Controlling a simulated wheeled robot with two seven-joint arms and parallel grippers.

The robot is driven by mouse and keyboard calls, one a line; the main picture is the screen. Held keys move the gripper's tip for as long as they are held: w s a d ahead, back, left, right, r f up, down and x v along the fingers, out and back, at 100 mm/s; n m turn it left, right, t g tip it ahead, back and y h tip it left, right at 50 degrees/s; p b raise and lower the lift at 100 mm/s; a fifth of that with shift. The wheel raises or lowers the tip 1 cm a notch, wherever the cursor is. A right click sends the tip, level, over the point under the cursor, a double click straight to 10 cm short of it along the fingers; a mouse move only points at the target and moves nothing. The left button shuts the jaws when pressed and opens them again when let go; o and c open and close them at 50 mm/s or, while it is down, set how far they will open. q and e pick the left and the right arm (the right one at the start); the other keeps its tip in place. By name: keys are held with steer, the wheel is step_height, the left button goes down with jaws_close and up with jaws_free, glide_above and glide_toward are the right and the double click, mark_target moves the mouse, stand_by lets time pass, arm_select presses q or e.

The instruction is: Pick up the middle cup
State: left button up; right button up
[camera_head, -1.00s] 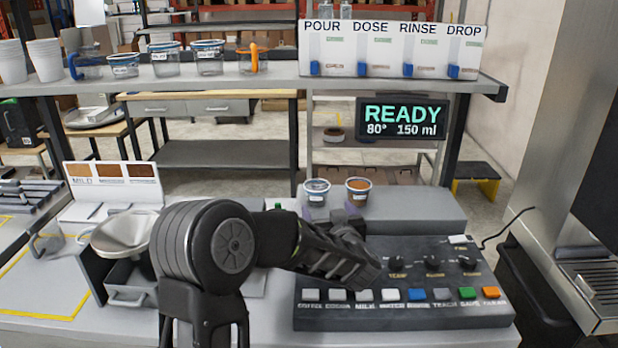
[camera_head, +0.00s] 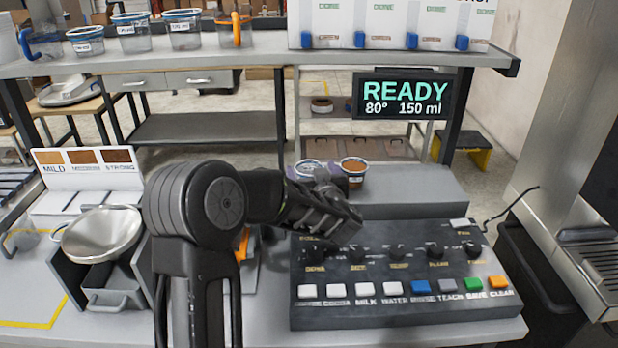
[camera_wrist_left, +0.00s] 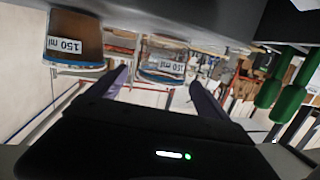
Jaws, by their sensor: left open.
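Two small cups stand side by side on the grey ledge behind the button panel. The left one is a clear cup (camera_head: 307,167) with a blue rim; the right one is a brown-filled cup (camera_head: 354,172). My left gripper (camera_head: 317,176) is open, its purple fingers either side of the clear cup. In the upside-down left wrist view, the clear cup (camera_wrist_left: 163,58), labelled 150 ml, shows between the fingertips (camera_wrist_left: 160,92). The brown-filled cup (camera_wrist_left: 75,38) is outside them, near one finger. I cannot tell whether the fingers touch either cup. My right gripper is out of view.
Several cups (camera_head: 134,31) stand on the upper shelf (camera_head: 200,57). The button panel (camera_head: 390,270) lies below my left forearm. A READY display (camera_head: 403,97) hangs behind the ledge, whose right part (camera_head: 420,185) is clear.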

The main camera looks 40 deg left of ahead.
mark_target(307, 163)
arm_select(q)
steer(key=shift+w+a, duration=0.15)
steer(key=p+x, duration=0.1)
steer(key=x, duration=0.4)
steer(key=shift+a+f+p, duration=0.15)
steer(key=shift+p, duration=0.15)
stand_by(0.5)
steer(key=c, duration=1.4)
